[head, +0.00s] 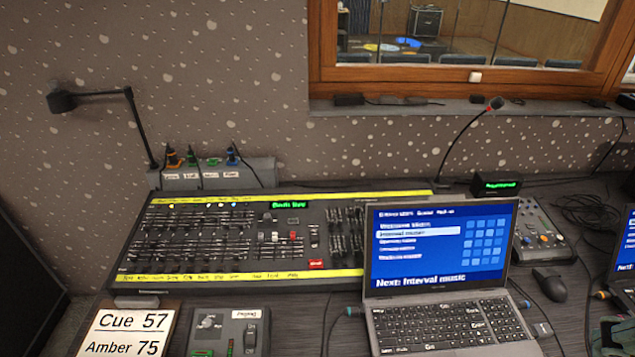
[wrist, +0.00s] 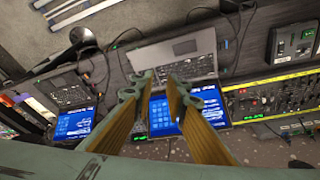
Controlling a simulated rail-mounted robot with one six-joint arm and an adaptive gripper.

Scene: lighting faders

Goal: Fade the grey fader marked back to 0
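The lighting desk (head: 290,205) lies in the middle of the head view, with rows of small faders (head: 200,222) between two yellow label strips. The strip writing is too small to read, so I cannot tell which grey fader is marked back or where it is set. Part of the desk (wrist: 270,97) also shows at the right of the wrist view. My gripper (wrist: 153,92) is open and empty in the wrist view, its two fingers apart in front of the laptop. It is away from the faders and does not show in the head view.
An open laptop (head: 435,245) covers the desk's right end. A paging box (head: 228,330) and a card reading Cue 57, Amber 75 (head: 125,335) sit in front. A black lamp (head: 130,110) and a gooseneck microphone (head: 468,130) rise behind. A mouse (head: 551,285) lies at right.

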